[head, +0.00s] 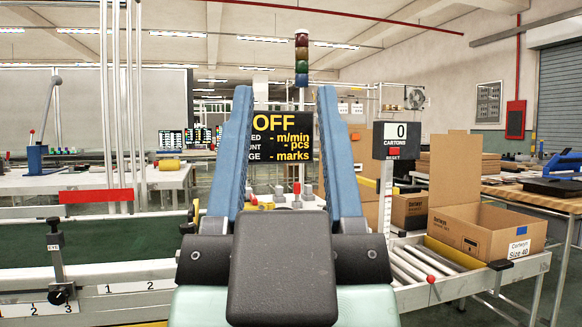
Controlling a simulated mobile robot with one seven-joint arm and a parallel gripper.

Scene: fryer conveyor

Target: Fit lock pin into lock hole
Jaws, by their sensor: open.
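My gripper (284,92) is in the middle of the head view, seen from behind. Its two long blue fingers point up and away, wide apart, with nothing between them. The black display reading OFF shows behind the gap. I cannot pick out the lock pin or the lock hole for certain. Several small knobs and pegs (281,190), some red-topped, stand low behind the fingers and are partly covered by my gripper. The dark body of my gripper hides the area below them.
A conveyor edge with a numbered scale (138,287) and a black-knobbed upright (55,250) is at left. At right are a roller track (410,262), an open carton (480,232) and a carton counter (396,140). A display (285,135) stands behind my gripper.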

